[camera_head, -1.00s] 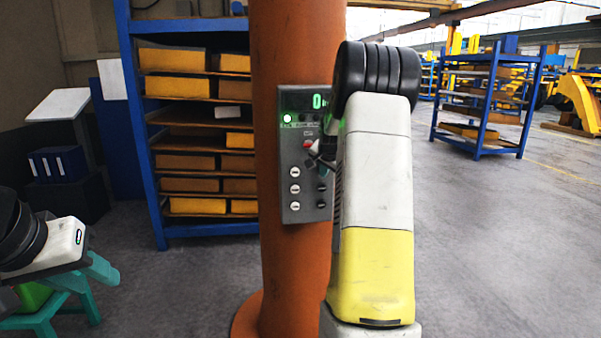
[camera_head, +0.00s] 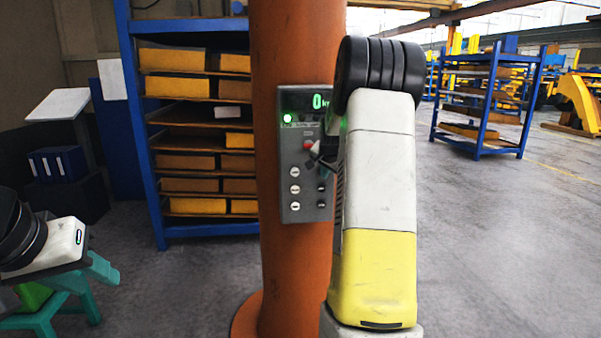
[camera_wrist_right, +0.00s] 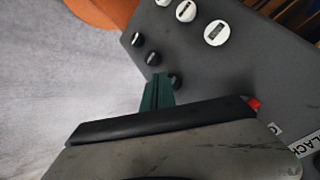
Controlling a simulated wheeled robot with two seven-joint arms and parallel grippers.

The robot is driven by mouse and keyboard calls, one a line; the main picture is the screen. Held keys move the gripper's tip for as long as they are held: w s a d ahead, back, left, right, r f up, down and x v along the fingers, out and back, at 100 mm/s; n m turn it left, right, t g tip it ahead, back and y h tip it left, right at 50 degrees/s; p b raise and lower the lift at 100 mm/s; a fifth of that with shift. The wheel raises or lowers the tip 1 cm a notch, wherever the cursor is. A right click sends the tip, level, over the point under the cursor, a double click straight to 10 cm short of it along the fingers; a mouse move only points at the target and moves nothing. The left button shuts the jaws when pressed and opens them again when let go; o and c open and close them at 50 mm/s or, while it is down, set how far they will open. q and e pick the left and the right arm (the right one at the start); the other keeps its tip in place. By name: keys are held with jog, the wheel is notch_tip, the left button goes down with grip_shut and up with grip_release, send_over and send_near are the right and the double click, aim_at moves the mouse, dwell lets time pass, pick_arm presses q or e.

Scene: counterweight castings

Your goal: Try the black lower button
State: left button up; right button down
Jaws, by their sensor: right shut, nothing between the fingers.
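A grey control panel (camera_head: 305,215) is fixed to an orange column (camera_head: 293,270). It has white buttons on its left and black buttons on its right. The lowest black button (camera_head: 321,204) also shows in the right wrist view (camera_wrist_right: 137,39), uncovered, with a middle one (camera_wrist_right: 153,58) beside it. My right gripper (camera_wrist_right: 160,80) is shut and empty, its green fingertips over the panel next to the upper black button (camera_wrist_right: 175,82), which they partly hide. Contact cannot be told. In the head view my arm mostly hides this gripper. My left gripper (camera_head: 101,270) is at the lower left, its fingers unclear.
A red button (camera_head: 309,146) and a lit green lamp (camera_head: 287,118) are higher on the panel, below a green display (camera_head: 319,101). A blue shelf (camera_head: 160,215) with yellow and brown boxes stands behind the column. A green stool (camera_head: 45,320) is at lower left.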

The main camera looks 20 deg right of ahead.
jog(key=shift+s, duration=0.2)
jog(key=shift+s, duration=0.1)
jog(key=s, duration=0.2)
jog(key=s+a, duration=0.1)
jog(key=s, duration=0.1)
jog(key=shift+s+a, duration=0.15)
jog(key=shift+s, duration=0.2)
